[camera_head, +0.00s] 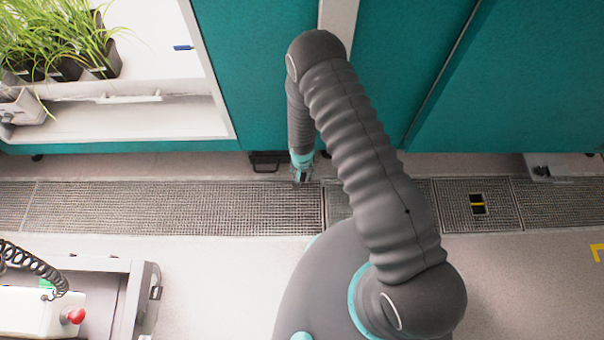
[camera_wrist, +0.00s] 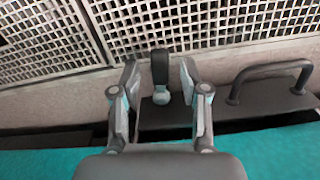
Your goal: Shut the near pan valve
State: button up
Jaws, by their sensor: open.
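The near pan valve shows in the wrist view as a short lever with a black grip (camera_wrist: 160,66) and a pale metal end (camera_wrist: 161,96). It sits at the edge of a dark pan (camera_wrist: 240,112). The lever points out from the pan toward the floor grating. My gripper (camera_wrist: 158,64) is open, with one finger on each side of the lever; a gap shows on both sides. In the head view my gripper (camera_head: 302,178) is low by the cabinet's foot, right of the pan's dark handle (camera_head: 266,162). The valve cannot be made out there.
A black bar handle (camera_wrist: 270,76) rises from the pan, right of my gripper. Another fitting (camera_head: 543,171) lies far right under the cabinet. A cart (camera_head: 100,290) with a red button stands front left. Potted grass (camera_head: 75,45) is upper left.

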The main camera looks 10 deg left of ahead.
jog(key=shift+c, duration=0.3)
grip_shut()
jog(key=shift+f+b, duration=0.1)
jog(key=shift+b, duration=0.2)
jog(key=m+b, duration=0.1)
jog(key=a+m+b, duration=0.1)
jog(key=m+b, duration=0.1)
jog(key=shift+w+a+f+m, duration=0.1)
jog(key=shift+a+m, duration=0.15)
jog(key=shift+m, duration=0.15)
jog(key=m+b, duration=0.1)
jog(key=a+m+b, duration=0.1)
jog(key=m, duration=0.1)
jog(key=m+b, duration=0.1)
jog(key=shift+w+a+m, duration=0.25)
jog(key=shift+w+m, duration=0.05)
jog(key=shift+w, duration=0.1)
jog(key=m+b, duration=0.1)
jog(key=w+a+m+b, duration=0.1)
jog(key=m, duration=0.1)
jog(key=shift+w+a+r+m+b, duration=0.1)
jog(key=shift+w+m+b, duration=0.25)
jog(key=shift+m, duration=0.4)
jog(key=shift+w+a+r+m+b, duration=0.1)
jog(key=shift+m+b, duration=0.3)
jog(key=shift+m, duration=0.4)
jog(key=shift+w+a+m+b, duration=0.1)
jog(key=shift+w+m+b, duration=0.25)
jog(key=shift+m, duration=0.4)
jog(key=shift+s, duration=0.1)
